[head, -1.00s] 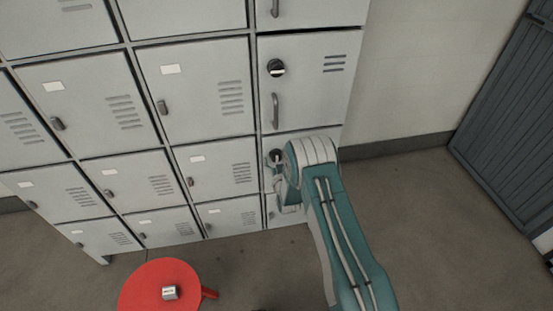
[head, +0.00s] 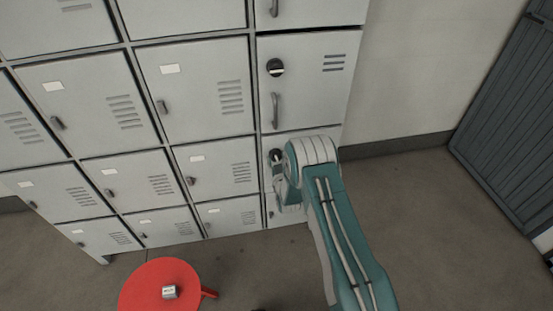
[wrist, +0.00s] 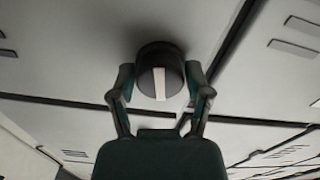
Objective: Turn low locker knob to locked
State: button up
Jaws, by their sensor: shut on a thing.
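The low locker knob (wrist: 160,66) is round and black with a white bar across its face. In the wrist view the bar runs up and down the picture, in line with my gripper. My gripper (wrist: 160,80) is shut on the knob, one finger on each side. In the head view a dark part of the low knob (head: 275,155) shows beside my teal and white arm, which hides most of the low locker door and my fingers.
Above it another locker door has a black knob (head: 275,67) and a curved handle (head: 275,109). Grey lockers (head: 90,95) fill the left. A red round stool (head: 150,283) with a small box (head: 170,292) stands at lower left. Floor at right (head: 430,215) is clear.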

jog(key=n, duration=0.4)
jog(key=shift+w+a+r+n, duration=0.1)
jog(key=shift+r+n, duration=0.05)
jog(key=shift+n, duration=0.15)
jog(key=n, duration=0.3)
jog(key=shift+n, duration=0.4)
jog(key=n, duration=0.5)
jog(key=shift+a+n, duration=0.1)
jog(key=shift+n, duration=0.8)
jog(key=shift+f, duration=0.2)
jog(key=o, duration=1.1)
jog(key=shift+c, duration=0.2)
jog(key=shift+o, duration=0.6)
